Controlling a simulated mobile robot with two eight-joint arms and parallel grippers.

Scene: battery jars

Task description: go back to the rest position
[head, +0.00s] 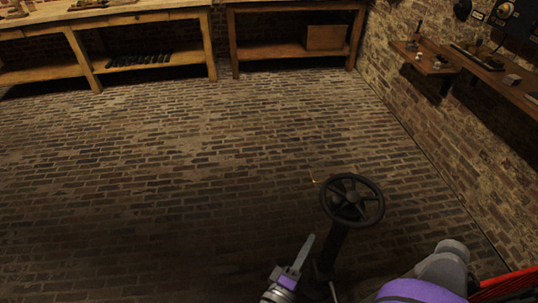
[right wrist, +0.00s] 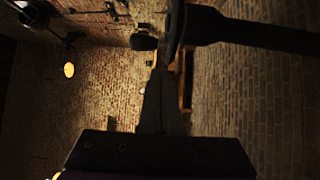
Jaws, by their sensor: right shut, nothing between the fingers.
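My right gripper (head: 311,238) is low in the head view, its light grey fingers pointing up the picture. It is shut and empty. It lies just left of a dark handwheel (head: 372,217) on an upright stem, apart from the rim in this view. In the right wrist view the closed fingers (right wrist: 157,75) point up the picture, and the wheel (right wrist: 175,25) shows nearly edge-on beside their tips. I cannot tell whether they touch it. My left gripper is not in view.
Wooden workbenches (head: 148,15) stand along the far wall, with a box (head: 326,37) on a lower shelf. A wall shelf (head: 428,62) with small items runs along the right brick wall. The brick floor (head: 180,160) between is clear.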

